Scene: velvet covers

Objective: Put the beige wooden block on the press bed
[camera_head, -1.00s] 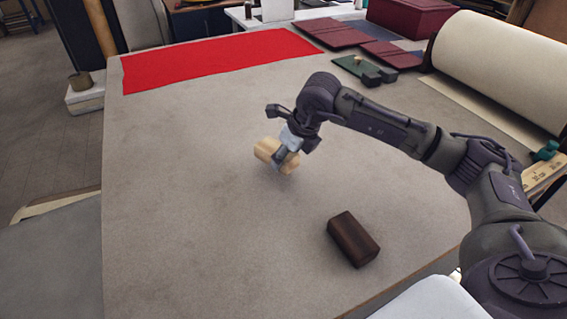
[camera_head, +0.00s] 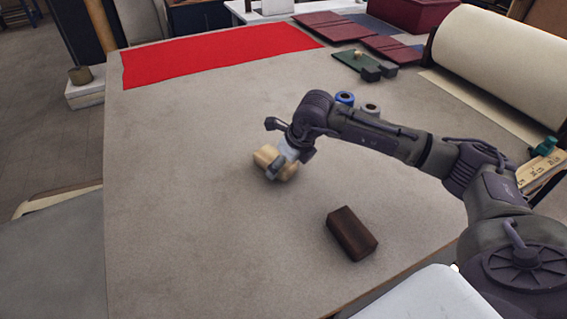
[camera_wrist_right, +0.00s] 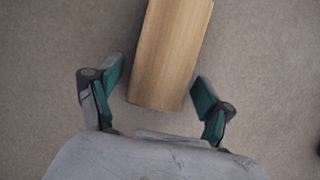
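The beige wooden block (camera_head: 266,156) lies on the grey table, left of its middle, partly covered by my right gripper in the head view. My right gripper (camera_head: 284,172) is at the block's near side. In the right wrist view, the block (camera_wrist_right: 172,52) runs up from between the fingertips of my right gripper (camera_wrist_right: 158,95). The green-padded fingers are spread, with a gap on each side of the block. My left gripper is not in view. I cannot pick out the press bed with certainty.
A dark brown block (camera_head: 352,233) lies on the table (camera_head: 190,240) near its front edge. A red cloth (camera_head: 220,54) covers the back left. Dark red covers (camera_head: 335,28), a small green press-like item (camera_head: 362,66) and a large cream roll (camera_head: 500,62) are at the back right. The table's left middle is clear.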

